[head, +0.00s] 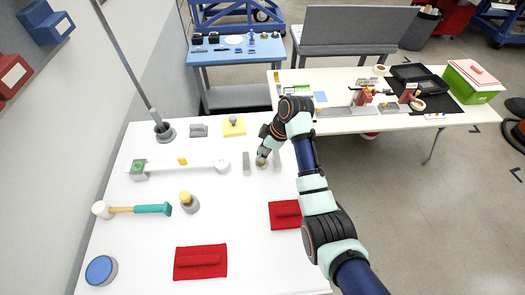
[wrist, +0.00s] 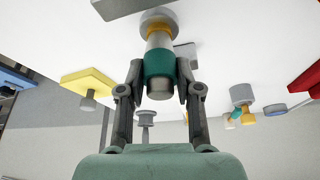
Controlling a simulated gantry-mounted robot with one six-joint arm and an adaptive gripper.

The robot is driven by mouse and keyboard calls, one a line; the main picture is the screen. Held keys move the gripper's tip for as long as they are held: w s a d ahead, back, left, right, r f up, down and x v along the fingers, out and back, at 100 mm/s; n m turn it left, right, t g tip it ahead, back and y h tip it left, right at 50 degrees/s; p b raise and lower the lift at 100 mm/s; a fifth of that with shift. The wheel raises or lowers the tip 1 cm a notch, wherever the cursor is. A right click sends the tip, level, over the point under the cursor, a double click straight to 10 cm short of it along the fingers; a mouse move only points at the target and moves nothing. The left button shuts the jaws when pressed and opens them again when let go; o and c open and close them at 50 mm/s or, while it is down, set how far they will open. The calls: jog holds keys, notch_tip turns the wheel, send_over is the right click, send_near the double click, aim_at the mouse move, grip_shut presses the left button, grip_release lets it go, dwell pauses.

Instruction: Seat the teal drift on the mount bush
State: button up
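The teal drift (wrist: 159,64) is a grey pin with a teal band, held between the two fingers of my gripper (wrist: 160,88) in the wrist view. The finger pads lie against both sides of the band. The drift's far end meets an orange ring on a round grey base, which I take for the mount bush (wrist: 160,20). The two look in line and touching; I cannot tell how deep the drift sits. In the head view, my gripper (head: 263,157) is low over the white table and mostly hides the drift and bush.
On the white table (head: 140,240) are a teal-handled mallet (head: 140,209), a yellow-topped grey post (head: 188,202), a yellow block (head: 234,127) and red blocks (head: 201,262). A grey bar (head: 246,162) stands close left of my gripper.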

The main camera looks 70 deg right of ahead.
jog(key=o, duration=0.5)
jog(key=v, duration=0.7)
jog(key=shift+s+r, duration=0.1)
jog(key=shift+r, duration=0.15)
